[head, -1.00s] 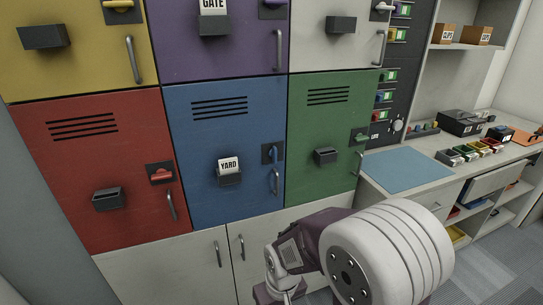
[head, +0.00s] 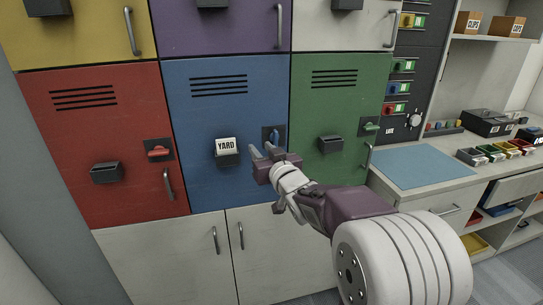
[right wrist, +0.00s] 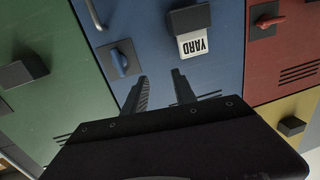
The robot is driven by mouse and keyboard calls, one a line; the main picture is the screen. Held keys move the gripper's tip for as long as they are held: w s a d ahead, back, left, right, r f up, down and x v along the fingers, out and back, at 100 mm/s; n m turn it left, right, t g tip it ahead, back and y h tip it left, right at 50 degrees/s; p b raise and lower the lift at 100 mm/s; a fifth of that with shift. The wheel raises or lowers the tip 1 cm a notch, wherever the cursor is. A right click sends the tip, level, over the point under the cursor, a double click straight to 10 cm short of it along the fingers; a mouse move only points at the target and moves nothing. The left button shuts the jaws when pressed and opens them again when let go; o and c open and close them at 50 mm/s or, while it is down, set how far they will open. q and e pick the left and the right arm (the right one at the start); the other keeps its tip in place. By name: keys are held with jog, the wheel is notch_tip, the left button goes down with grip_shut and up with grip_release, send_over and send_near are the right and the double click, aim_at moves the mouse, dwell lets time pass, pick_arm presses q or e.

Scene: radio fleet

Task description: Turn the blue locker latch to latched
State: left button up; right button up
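The blue locker door (head: 217,185) is in the middle of the lower row. Its blue latch (head: 274,134) sits on a dark plate near the door's right edge, with the lever upright. The latch also shows in the right wrist view (right wrist: 119,62), left of the fingers. My right gripper (head: 266,152) is in front of the blue door, just below the latch, and partly hides the door's handle. In the right wrist view its two fingers (right wrist: 160,88) are apart with nothing between them, and they do not appear to touch the latch. My left gripper is not in view.
A YARD card (head: 226,145) stands in a dark holder left of the gripper. The red latch (head: 158,152) and green latch (head: 370,127) on the neighbouring doors lie level. A counter with a blue mat (head: 422,167) is at the right.

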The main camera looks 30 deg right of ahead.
jog(key=m+h+b, duration=0.1)
jog(key=h, duration=0.1)
send_near(277, 137)
jog(key=s, duration=0.1)
jog(key=x, duration=0.6)
jog(key=p+x, duration=0.1)
jog(key=x, duration=0.2)
jog(key=shift+w+a+r, duration=0.1)
jog(key=shift+w+a, duration=0.15)
jog(key=shift+w, duration=0.15)
jog(key=shift+d, duration=0.15)
grip_shut()
